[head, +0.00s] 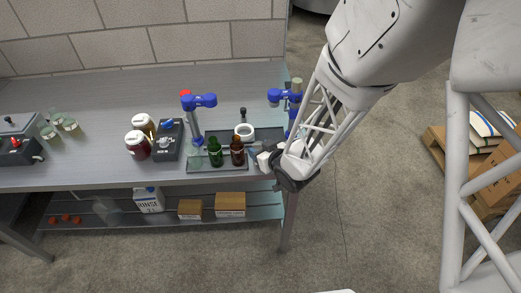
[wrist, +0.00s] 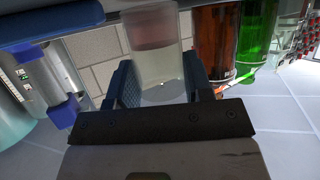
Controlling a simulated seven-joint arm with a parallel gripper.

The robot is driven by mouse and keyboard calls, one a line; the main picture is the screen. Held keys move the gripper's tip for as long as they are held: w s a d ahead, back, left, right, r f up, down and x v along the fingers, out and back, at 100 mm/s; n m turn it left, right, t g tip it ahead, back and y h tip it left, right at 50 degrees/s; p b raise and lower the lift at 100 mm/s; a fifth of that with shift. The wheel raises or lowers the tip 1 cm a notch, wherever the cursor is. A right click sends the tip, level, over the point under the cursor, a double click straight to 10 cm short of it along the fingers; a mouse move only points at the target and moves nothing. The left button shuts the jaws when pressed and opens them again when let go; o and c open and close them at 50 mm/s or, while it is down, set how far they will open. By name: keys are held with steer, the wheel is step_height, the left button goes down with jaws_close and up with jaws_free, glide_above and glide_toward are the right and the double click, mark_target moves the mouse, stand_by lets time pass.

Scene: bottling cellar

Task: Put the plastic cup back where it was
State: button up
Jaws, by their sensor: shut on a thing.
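My gripper (head: 265,162) is at the right end of the bench, just right of the brown bottle. In the wrist view my gripper (wrist: 160,85) is shut on a clear plastic cup (wrist: 160,62), with a finger on each side of it. The cup looks frosted with a reddish band near its top. In the head view I cannot make out the cup clearly against the gripper. I cannot tell whether its base touches anything.
A brown bottle (head: 237,152) and a green bottle (head: 215,152) stand on a dark tray (head: 203,166) beside my gripper. A blue-headed stand (head: 198,103) rises behind them. Two small clear cups (head: 71,127) stand far left on the bench (head: 95,95).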

steer(key=shift+f, duration=0.25)
steer(key=o, duration=0.7)
steer(key=shift+o, duration=0.2)
steer(key=shift+r, duration=0.1)
steer(key=shift+r, duration=0.1)
steer(key=shift+s+d+r, duration=0.3)
steer(key=shift+s+d, duration=0.05)
steer(key=shift+s, duration=0.15)
steer(key=v, duration=1)
steer(key=shift+s, duration=0.35)
steer(key=shift+d, duration=0.1)
steer(key=shift+d+r, duration=0.1)
